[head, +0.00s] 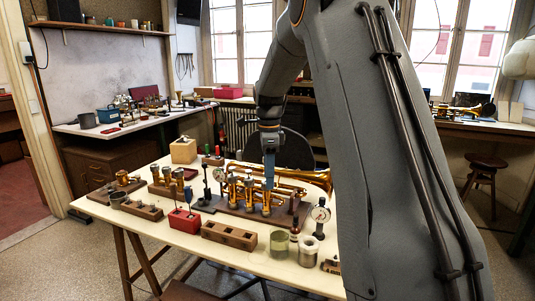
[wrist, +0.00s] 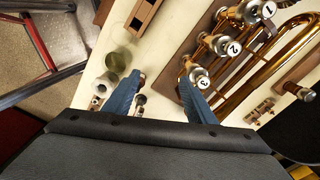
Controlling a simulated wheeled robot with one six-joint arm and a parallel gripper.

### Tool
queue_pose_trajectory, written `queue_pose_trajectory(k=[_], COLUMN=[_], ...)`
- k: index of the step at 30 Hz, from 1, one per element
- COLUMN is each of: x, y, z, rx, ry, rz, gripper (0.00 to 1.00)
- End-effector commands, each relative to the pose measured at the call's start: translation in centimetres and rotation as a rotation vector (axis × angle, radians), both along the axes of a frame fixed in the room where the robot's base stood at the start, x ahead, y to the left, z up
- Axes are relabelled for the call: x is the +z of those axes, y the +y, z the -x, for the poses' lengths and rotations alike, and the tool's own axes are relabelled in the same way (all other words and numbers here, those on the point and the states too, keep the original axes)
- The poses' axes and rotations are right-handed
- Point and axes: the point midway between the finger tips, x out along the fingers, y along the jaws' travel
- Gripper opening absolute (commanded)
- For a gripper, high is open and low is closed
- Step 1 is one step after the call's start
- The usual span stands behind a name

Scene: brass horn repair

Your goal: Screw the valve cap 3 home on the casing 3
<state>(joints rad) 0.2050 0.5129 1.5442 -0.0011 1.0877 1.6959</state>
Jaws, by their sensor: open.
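The brass horn (head: 300,187) lies on a dark wooden board on the bench. In the wrist view its three valves stand in a row with white discs marked 1, 2 and 3. The disc marked 3 (wrist: 203,83), on the valve nearest my gripper, tops casing 3 (wrist: 190,68). I cannot tell how far valve cap 3 is screwed down. My gripper (wrist: 161,79) is open, with two blue fingers and nothing between them. Its right finger is close beside the 3 disc; contact is unclear. In the head view my gripper (head: 269,172) hangs over the valve row.
A slotted wooden block (head: 229,236) and red block (head: 184,221) lie in front. Bare bench top (head: 160,237) shows at front left.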

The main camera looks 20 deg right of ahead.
Motion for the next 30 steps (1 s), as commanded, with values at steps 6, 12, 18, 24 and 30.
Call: queue_pose_trajectory(k=[6, 12, 18, 24, 30], x=[1.6, 2.2, 0.9, -2.1, -4.5], y=[-1.7, -2.4, -2.5, -2.5, -2.5], z=[-5.0, -7.1, -7.3, -7.2, -7.3], rx=[-0.375, -0.562, -0.591, -0.589, -0.588], ry=[-0.001, -0.003, 0.000, 0.000, -0.002], rz=[0.001, 0.001, 0.001, 0.001, 0.001], gripper=[0.51, 0.51, 0.51, 0.51, 0.51])
